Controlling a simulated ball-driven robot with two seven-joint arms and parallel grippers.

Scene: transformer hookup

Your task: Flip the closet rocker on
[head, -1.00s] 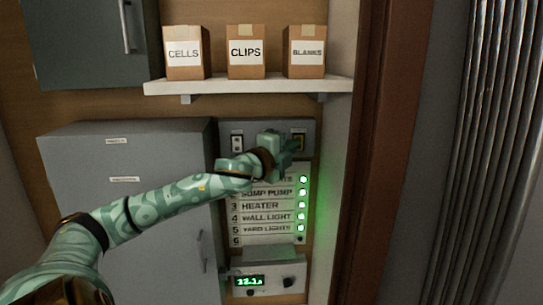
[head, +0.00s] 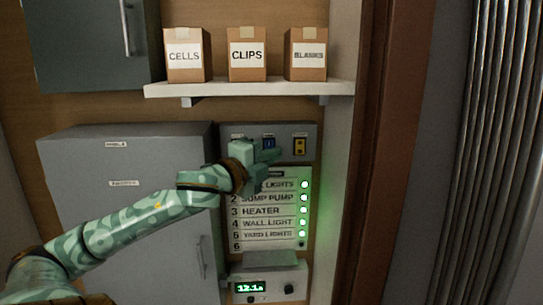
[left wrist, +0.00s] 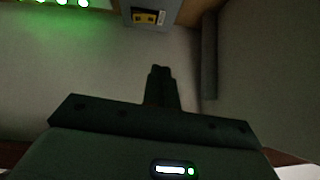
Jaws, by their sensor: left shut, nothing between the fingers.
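A grey switch panel (head: 284,132) is on the back wall under the shelf, with several switches in a row. My left gripper (head: 272,156) is shut and empty, just below the blue switch. In the left wrist view its closed fingers (left wrist: 160,70) point toward the yellow switch (left wrist: 148,17), apart from it. My right gripper is out of view.
Below is a labelled circuit list (head: 265,224) with lit green lamps and a display box (head: 262,286). A grey cabinet (head: 130,215) stands left. A shelf (head: 248,88) with three cardboard boxes juts out above. A side wall and brown post (head: 375,180) bound the right.

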